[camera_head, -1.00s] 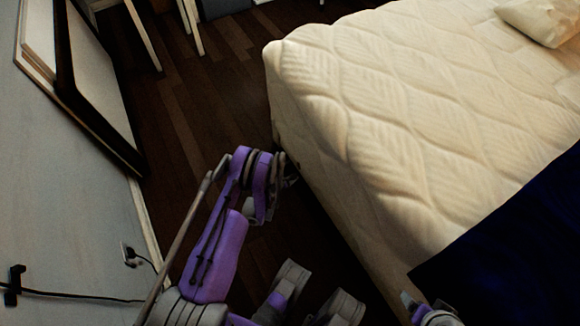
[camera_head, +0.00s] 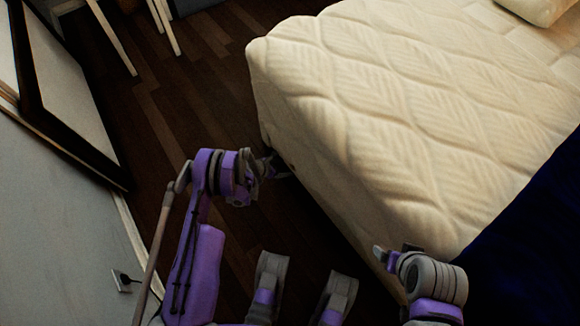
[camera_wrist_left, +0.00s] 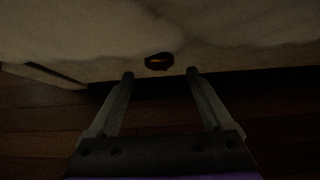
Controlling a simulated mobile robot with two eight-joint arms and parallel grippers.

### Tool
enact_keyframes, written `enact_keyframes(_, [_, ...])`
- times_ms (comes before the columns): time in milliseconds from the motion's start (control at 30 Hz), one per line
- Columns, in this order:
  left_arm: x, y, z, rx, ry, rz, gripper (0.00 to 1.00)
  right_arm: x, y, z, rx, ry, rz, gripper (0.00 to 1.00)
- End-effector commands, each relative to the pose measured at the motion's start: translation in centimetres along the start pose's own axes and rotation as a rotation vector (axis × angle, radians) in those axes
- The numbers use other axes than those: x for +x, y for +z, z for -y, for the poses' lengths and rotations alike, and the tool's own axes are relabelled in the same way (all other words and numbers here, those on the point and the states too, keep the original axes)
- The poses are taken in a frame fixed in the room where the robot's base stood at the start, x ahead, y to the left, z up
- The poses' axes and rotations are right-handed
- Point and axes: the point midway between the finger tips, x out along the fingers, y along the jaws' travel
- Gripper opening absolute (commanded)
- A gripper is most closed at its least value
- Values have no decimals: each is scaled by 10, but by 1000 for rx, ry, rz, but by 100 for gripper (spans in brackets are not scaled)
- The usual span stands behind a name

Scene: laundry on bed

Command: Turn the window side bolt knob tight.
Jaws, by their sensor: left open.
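A small dark ring-shaped knob (camera_wrist_left: 159,62) sits low on the pale side of the bed in the left wrist view. I take it for the bolt knob. My left gripper (camera_wrist_left: 160,73) is open, with its two fingertips just below the knob in the picture, one to either side. Nothing is between the fingers. In the head view my left gripper (camera_head: 275,166) is at the bed's lower side edge, and the knob cannot be made out clearly there. My right gripper (camera_head: 381,254) is over the near side of the bed, and its fingers are too unclear to read.
The bed (camera_head: 380,110) fills the right, with a dark blue cloth (camera_head: 535,240) over its near part. A framed panel (camera_head: 75,95) leans at the left, above a wall outlet (camera_head: 121,280) with a plug.

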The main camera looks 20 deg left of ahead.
Motion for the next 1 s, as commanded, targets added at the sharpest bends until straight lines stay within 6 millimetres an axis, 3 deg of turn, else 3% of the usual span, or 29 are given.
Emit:
enact_keyframes(100, [25, -1, 0, 3, -1, 0, 84, 6, 1, 0, 0, 0, 0, 84])
enact_keyframes(300, [51, -1, 0, 1, 1, 0, 84, 10, 2, 0, 0, 0, -1, 84])
enact_keyframes(700, [60, 0, 0, 1, 2, 0, 84, 11, 2, 0, 0, 0, -1, 84])
enact_keyframes(767, [60, 0, 0, 1, 2, 0, 77, 11, 2, 0, 0, 0, -1, 84])
enact_keyframes(1000, [59, 0, 0, 1, 2, -1, 34, 11, 2, 0, 0, 0, -1, 84])
